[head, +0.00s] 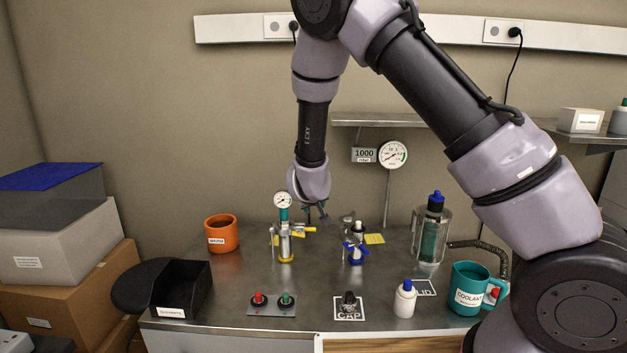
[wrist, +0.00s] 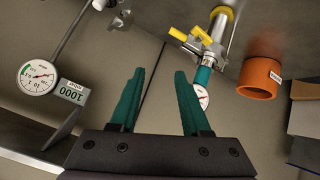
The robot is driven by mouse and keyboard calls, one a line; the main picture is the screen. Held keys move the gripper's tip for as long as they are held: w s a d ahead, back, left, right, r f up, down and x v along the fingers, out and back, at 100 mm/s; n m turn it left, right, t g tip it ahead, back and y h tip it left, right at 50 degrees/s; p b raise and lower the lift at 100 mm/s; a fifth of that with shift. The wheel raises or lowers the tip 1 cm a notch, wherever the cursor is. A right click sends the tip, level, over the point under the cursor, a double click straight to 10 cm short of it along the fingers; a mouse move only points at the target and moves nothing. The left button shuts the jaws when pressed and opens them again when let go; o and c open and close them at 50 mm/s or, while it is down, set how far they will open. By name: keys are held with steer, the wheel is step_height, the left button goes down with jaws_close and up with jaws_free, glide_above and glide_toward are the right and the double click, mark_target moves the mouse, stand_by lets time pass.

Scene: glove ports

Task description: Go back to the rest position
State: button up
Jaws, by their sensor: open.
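My gripper (head: 316,211) is above the back of the dark bench in the head view, beside the small gauge on the valve stand. In the wrist view its two teal fingers (wrist: 158,100) are apart with nothing between them. The valve stand (head: 286,240) has a yellow base, yellow handles and a teal neck under its gauge; it also shows in the wrist view (wrist: 208,50), to the right of the fingers. My gripper looks close to this stand, but I cannot tell the exact gap.
A shelf (head: 460,120) is at the back.

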steer(key=s+d+r+m+g+y, duration=0.1)
steer(key=s+d+r+m, duration=0.2)
steer(key=r, duration=0.5)
steer(key=s+d+r+g+y, duration=0.1)
steer(key=s+d+r+y, duration=0.15)
steer(key=d+r, duration=0.45)
steer(key=s+d+r+m+y, duration=0.1)
steer(key=s+d+r+m, duration=0.15)
steer(key=r, duration=0.65)
steer(key=s+d+r+m, duration=0.1)
steer(key=s+d+r, duration=0.1)
steer(key=s+d, duration=0.2)
steer(key=s+d+r+h, duration=0.1)
steer(key=s+d+r, duration=0.2)
steer(key=s, duration=0.7)
steer(key=s+d+r+m+g+h, duration=0.1)
steer(key=s+d+r, duration=0.1)
steer(key=s+d, duration=0.3)
steer(key=s, duration=0.3)
steer(key=shift+r+m, duration=0.25)
steer(key=shift+m, duration=0.1)
steer(key=shift+o, duration=0.2)
steer(key=shift+d, duration=0.1)
